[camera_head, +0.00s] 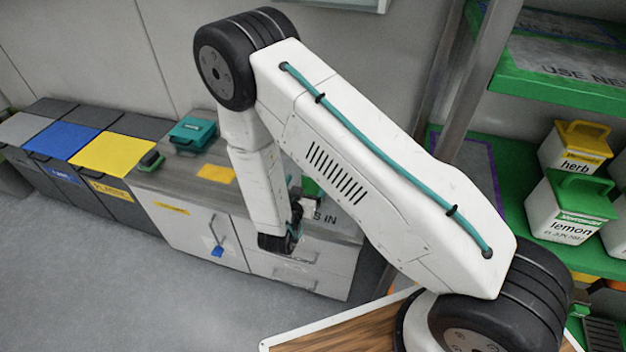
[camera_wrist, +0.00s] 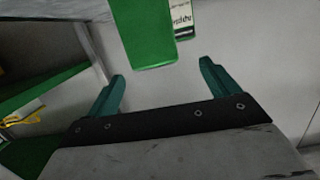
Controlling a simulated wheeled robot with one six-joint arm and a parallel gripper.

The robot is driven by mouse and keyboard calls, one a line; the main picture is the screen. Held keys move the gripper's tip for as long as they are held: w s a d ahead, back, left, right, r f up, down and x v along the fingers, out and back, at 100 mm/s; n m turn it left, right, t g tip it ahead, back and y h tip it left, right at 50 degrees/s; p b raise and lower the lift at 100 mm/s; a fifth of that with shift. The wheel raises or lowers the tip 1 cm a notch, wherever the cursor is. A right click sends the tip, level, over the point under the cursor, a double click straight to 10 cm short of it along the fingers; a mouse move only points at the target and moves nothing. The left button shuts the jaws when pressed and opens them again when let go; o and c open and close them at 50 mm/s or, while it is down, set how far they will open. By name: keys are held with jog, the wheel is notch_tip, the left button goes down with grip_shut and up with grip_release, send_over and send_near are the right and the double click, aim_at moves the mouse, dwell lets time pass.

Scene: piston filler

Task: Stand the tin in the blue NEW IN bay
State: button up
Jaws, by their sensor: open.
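A green object with a white lettered label (camera_wrist: 182,20), likely the tin, shows at the top of the wrist view; its green face (camera_wrist: 148,35) lies beyond the fingertips. The lettering is too small to read, and the picture cuts the object off. In the head view a small green part (camera_head: 310,187) shows behind my gripper (camera_head: 294,228), on the counter by lettering ending in "S IN". In the wrist view my gripper (camera_wrist: 162,72) has its two teal fingers spread, with nothing held between them.
Green shelves (camera_head: 480,150) stand at the right, with lemon (camera_head: 560,215) and herb (camera_head: 570,150) tins on the lower one. The grey counter (camera_head: 225,196) holds a teal box (camera_head: 193,133). Bins with blue (camera_head: 62,139) and yellow (camera_head: 110,152) lids stand left.

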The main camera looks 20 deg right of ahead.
jog(key=shift+w+d+f, duration=0.2)
jog(key=shift+d+f, duration=0.1)
jog(key=shift+d, duration=0.1)
jog(key=x, duration=0.6)
jog(key=shift+w+d+f, duration=0.2)
jog(key=shift+d+f, duration=0.05)
jog(key=shift+d, duration=0.1)
jog(key=c, duration=1.6)
jog(key=shift+o, duration=0.2)
jog(key=shift+r, duration=0.1)
